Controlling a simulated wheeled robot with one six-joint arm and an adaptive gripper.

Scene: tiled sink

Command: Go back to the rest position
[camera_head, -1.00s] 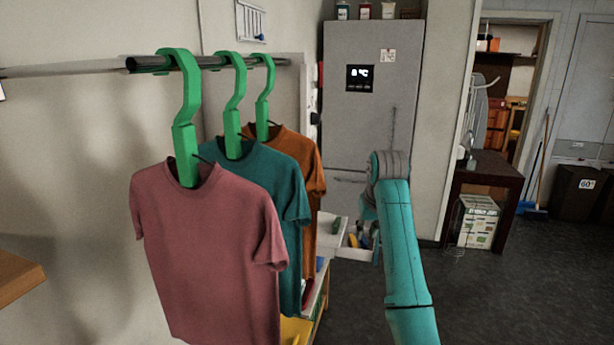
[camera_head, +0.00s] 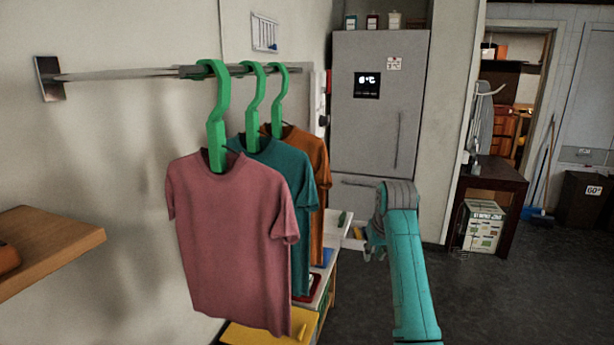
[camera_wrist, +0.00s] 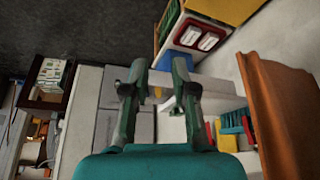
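My teal arm reaches into the head view from below, and its gripper (camera_head: 374,242) shows only in part beside the folded wrist. In the wrist view my gripper (camera_wrist: 158,75) has its two fingers apart with nothing between them. It is to the right of the hanging shirts in the head view and apart from them. A pink shirt (camera_head: 235,235), a teal shirt (camera_head: 285,185) and an orange shirt (camera_head: 312,160) hang on green hangers (camera_head: 218,110) from the wall rod (camera_head: 120,75). The orange shirt also shows at the right of the wrist view (camera_wrist: 280,110).
A wooden shelf (camera_head: 50,245) juts in at the left. A low shelf with a yellow item (camera_head: 260,333) stands below the shirts. A grey fridge (camera_head: 378,120) stands behind my arm. A dark table (camera_head: 490,180) is at the right, with open floor (camera_head: 530,290) before it.

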